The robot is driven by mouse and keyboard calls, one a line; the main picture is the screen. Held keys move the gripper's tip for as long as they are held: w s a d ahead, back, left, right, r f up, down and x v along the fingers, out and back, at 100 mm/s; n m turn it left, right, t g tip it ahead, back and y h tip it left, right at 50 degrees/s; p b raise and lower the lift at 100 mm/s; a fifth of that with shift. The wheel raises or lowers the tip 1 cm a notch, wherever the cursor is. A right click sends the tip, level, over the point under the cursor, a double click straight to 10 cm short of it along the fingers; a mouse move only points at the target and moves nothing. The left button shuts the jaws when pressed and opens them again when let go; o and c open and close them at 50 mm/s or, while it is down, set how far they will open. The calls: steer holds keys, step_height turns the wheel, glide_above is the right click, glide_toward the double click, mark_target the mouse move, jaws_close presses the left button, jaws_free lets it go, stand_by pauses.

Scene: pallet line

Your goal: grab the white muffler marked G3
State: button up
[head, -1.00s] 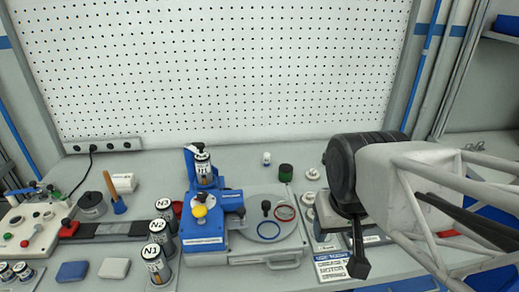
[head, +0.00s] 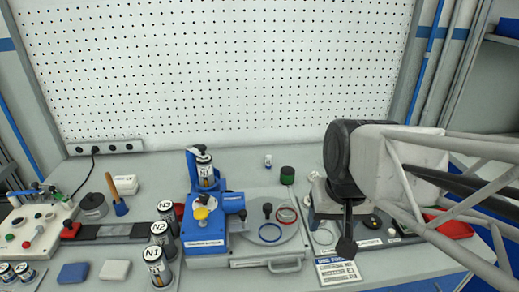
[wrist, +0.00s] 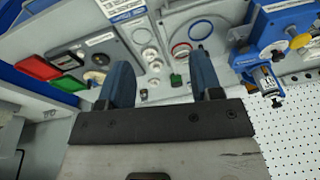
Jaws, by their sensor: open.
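Several small white round pieces lie between my fingers in the wrist view, among them an upper one (wrist: 150,54), a middle one (wrist: 156,67) and a lower one (wrist: 153,83). They look like the mufflers, but no G3 marking is readable at this size. My gripper (wrist: 159,60) is open, with its two blue fingers apart on either side of these pieces and nothing held. I cannot tell its height above them. In the head view my arm and wrist cover most of this spot.
A grey plate with red and blue rings (head: 287,215) and a dark green cap (head: 287,173) lie left of my arm. The blue press fixture (head: 205,232) stands farther left. A red bin (wrist: 38,67) and a green bin (wrist: 68,83) show in the wrist view. A pegboard (head: 220,70) closes the back.

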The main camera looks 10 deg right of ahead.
steer(key=w+a+m+g+y, duration=0.2)
steer(key=w+m+y, duration=0.15)
steer(key=w, duration=1.05)
steer(key=m+t+y, duration=0.2)
steer(key=m+y, duration=0.7)
steer(key=m, duration=0.6)
glide_toward(271, 156)
steer(key=x, duration=0.5)
steer(key=shift+a+y, duration=0.1)
steer(key=shift+y, duration=0.15)
steer(key=shift+x, duration=1.25)
steer(key=shift+f, duration=0.1)
steer(key=shift+x, duration=2.55)
